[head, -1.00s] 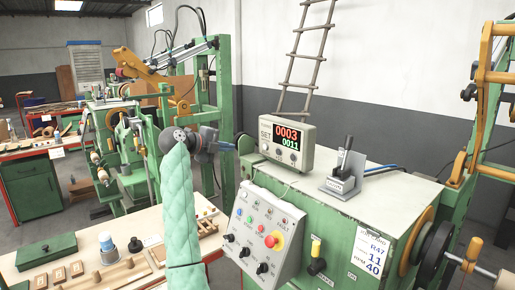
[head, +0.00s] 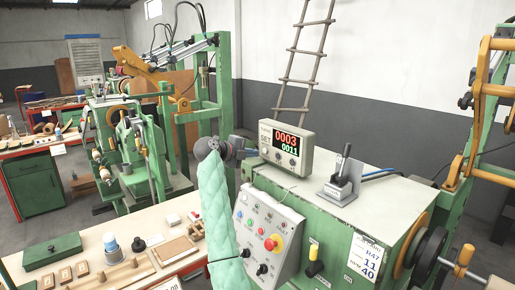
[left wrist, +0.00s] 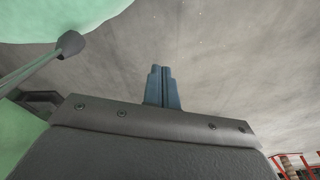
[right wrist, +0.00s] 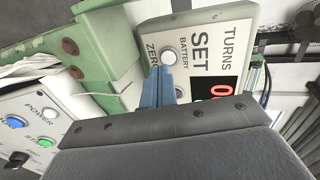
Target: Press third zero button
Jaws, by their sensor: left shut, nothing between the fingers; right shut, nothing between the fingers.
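The turns counter (head: 287,146) is a pale box on the green machine. Its display (head: 288,144) reads 0003 in red above 0011 in green. In the right wrist view a round white button (right wrist: 168,56) sits by the words ZERO and BATTERY. A second button (right wrist: 180,95) is partly hidden behind the fingers. My right gripper (right wrist: 158,76) is shut and empty, its tips just beside the white button; contact cannot be told. In the head view the right gripper (head: 250,153) is at the counter's left side. My left gripper (left wrist: 161,70) is shut and empty, seen only in its wrist view.
A sloped control panel (head: 266,235) with a red stop button and coloured buttons is below the counter. A lever box (head: 342,184) stands right of it. A wooden bench (head: 130,285) with small parts is at the left. The machine top right of the counter is mostly clear.

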